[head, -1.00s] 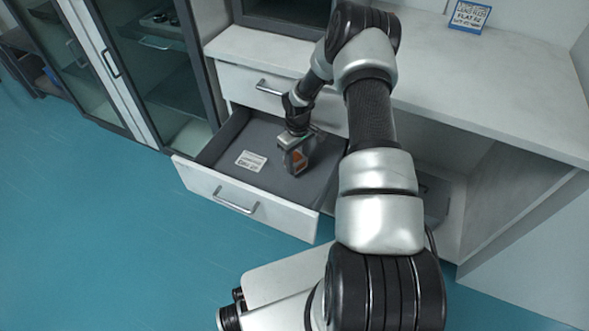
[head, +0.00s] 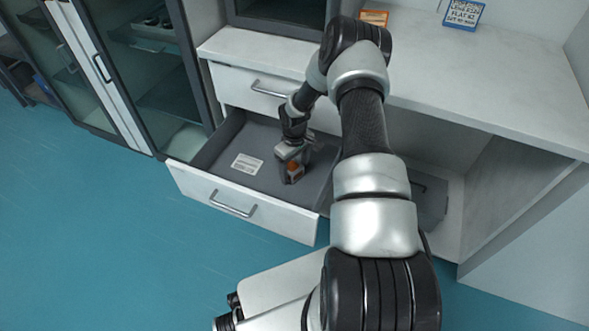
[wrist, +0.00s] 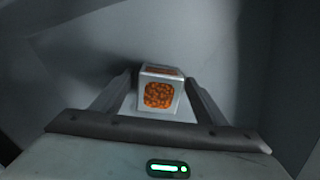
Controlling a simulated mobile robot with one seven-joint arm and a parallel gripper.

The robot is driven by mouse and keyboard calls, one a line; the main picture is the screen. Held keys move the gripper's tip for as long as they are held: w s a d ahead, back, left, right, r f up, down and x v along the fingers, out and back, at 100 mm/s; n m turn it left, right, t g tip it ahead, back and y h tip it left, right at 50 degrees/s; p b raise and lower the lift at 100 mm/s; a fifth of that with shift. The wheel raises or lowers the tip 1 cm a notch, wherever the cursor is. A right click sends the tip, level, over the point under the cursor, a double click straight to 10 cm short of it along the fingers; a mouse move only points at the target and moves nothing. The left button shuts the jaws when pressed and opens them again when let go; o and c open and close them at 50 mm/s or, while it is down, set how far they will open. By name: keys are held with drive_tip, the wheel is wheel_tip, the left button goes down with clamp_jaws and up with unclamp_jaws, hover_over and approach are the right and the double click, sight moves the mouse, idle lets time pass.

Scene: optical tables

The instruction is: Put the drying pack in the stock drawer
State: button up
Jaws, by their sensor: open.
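The drying pack (wrist: 160,92) is a small pale box with a window of orange beads. In the wrist view it is between the two fingers of my gripper (wrist: 161,100), which are open on either side of it. The drawer has a grey interior and a white front. The pack looks to be at the drawer floor, but its underside is hidden.
A white label card (head: 247,163) lies on the drawer floor, left of my gripper. A closed drawer (head: 240,92) is above, under the white worktop (head: 480,95). An orange sign (head: 375,17) and a blue-framed sign (head: 462,14) stand at the back. Glass-door cabinets (head: 150,90) are at left.

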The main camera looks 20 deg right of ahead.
sight(294, 168)
wheel_tip(294, 168, up, 12)
drive_tip(key=p, duration=0.3)
drive_tip(key=shift+r, duration=0.15)
idle(1.2)
